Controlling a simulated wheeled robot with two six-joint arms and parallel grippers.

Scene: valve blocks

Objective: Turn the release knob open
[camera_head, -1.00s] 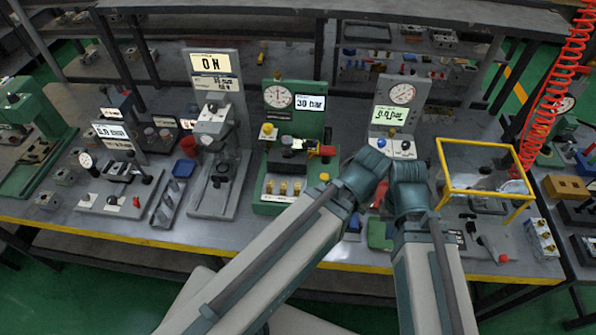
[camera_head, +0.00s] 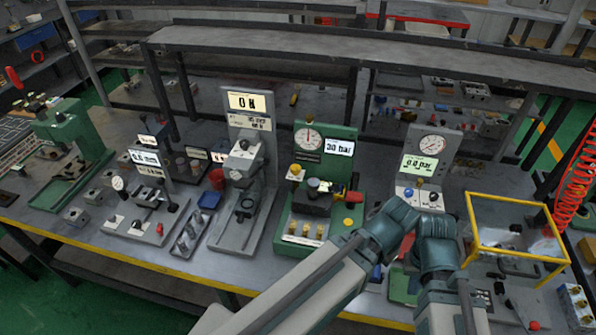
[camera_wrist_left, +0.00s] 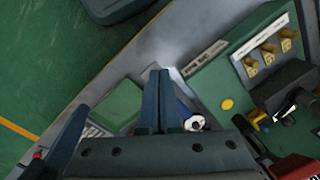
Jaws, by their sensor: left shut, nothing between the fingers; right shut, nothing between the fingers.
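A green valve station (camera_head: 320,180) carries a dial, a 30 bar display, a yellow knob (camera_head: 295,171), a red-and-yellow handle (camera_head: 347,194) and a flat yellow button (camera_head: 348,222). To its right, a grey panel (camera_head: 428,150) reads 0.0 bar, with a blue knob (camera_head: 408,192) and a pale, dark-centred knob (camera_head: 434,197). I cannot tell which is the release knob. My left gripper's fingers (camera_wrist_left: 157,78) are shut and empty, beside a round white-topped part (camera_wrist_left: 195,123). My right gripper (camera_head: 437,258) is in front of the grey panel, fingers mostly hidden. Neither visibly touches a knob.
A yellow frame (camera_head: 515,228) stands close right of my right arm, with a red coiled hose (camera_head: 575,185) beyond. A green block (camera_head: 402,287) lies by the bench's front edge.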

